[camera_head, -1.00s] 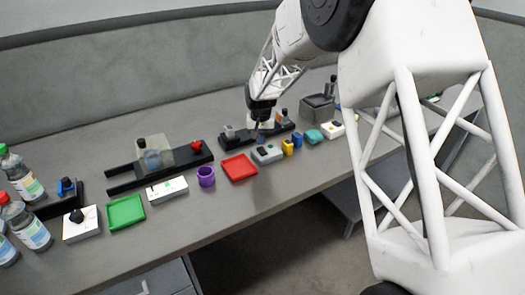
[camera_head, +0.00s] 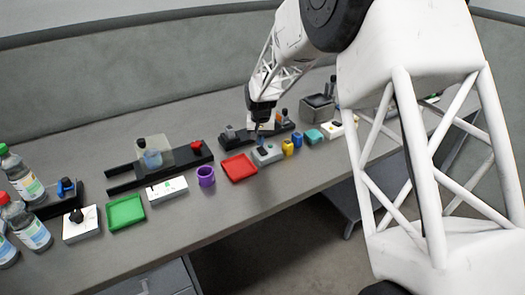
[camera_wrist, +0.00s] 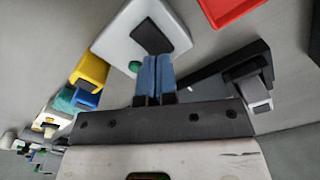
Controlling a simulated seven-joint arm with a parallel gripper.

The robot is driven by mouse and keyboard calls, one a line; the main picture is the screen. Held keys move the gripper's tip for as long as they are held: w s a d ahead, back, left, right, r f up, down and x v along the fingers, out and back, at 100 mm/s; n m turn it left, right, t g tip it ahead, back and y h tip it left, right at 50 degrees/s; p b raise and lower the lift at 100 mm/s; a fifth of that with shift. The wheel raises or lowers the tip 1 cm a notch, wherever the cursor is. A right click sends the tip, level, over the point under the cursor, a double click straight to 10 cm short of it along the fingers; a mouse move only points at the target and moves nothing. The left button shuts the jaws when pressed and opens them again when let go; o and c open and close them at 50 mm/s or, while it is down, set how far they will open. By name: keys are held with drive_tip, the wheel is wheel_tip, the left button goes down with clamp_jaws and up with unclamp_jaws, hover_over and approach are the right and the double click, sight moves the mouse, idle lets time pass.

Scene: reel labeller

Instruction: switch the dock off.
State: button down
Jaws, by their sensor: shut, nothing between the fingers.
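A pale grey box (camera_head: 267,155) with a dark rocker switch and a green lamp sits right of the red tray; it looks like the dock, though no label can be read. In the wrist view the box (camera_wrist: 128,22) lies just beyond my fingers, with its dark rocker (camera_wrist: 153,37) and its green lamp (camera_wrist: 135,66) close to the tips. My gripper (camera_wrist: 158,62) has blue fingers shut together with nothing between them. In the head view my gripper (camera_head: 259,137) is low over the box's back edge. I cannot tell if it touches.
A red tray (camera_head: 239,168) and a purple cup (camera_head: 206,176) stand to the left. Yellow (camera_head: 288,147), blue (camera_head: 297,139) and teal (camera_head: 314,136) pieces stand close on the right. A black rail unit (camera_wrist: 246,60) lies behind. Bare bench shows in front.

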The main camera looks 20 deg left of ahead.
drive_tip(key=shift+f, duration=1.05)
idle(0.9)
drive_tip(key=shift+r, duration=0.1)
drive_tip(key=shift+r, duration=3.45)
